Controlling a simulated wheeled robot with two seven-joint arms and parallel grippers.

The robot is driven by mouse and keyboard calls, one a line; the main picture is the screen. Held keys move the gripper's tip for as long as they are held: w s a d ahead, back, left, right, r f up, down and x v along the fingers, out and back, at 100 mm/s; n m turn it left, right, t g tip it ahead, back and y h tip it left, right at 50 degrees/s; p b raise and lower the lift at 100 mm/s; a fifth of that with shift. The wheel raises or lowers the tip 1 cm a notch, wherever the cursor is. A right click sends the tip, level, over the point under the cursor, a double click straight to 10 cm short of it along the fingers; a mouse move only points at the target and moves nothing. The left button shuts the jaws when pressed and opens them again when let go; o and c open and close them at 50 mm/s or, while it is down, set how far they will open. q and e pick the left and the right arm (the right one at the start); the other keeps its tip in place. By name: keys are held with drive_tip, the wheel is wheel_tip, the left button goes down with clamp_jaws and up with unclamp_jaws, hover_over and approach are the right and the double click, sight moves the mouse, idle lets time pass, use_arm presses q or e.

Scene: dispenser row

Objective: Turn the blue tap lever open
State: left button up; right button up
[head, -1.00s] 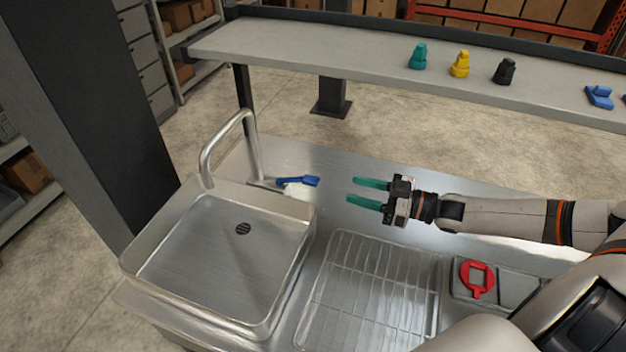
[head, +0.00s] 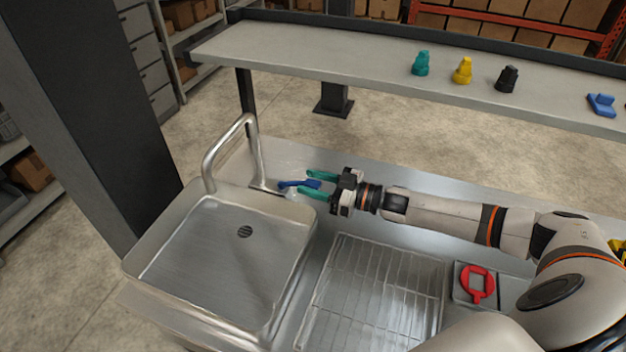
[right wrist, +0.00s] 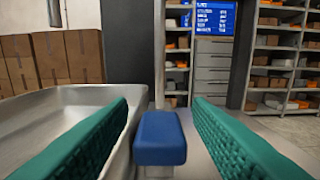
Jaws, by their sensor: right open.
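The blue tap lever (head: 300,184) sticks out to the right from the foot of the silver tap (head: 258,160), behind the sink's right back corner. My right gripper (head: 314,183) is open, with one green finger on each side of the lever's outer end. In the right wrist view the lever's blue end (right wrist: 160,138) sits between the two green fingers, with a gap visible on both sides. My left gripper is not in view.
The sink basin (head: 190,262) is on the left, with a wire rack (head: 375,290) to its right. A shelf (head: 330,60) at the back holds teal, yellow, black and blue items.

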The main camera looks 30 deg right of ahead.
drive_tip(key=shift+w, duration=0.15)
drive_tip(key=shift+c, duration=0.4)
clamp_jaws()
drive_tip(key=shift+a, duration=0.1)
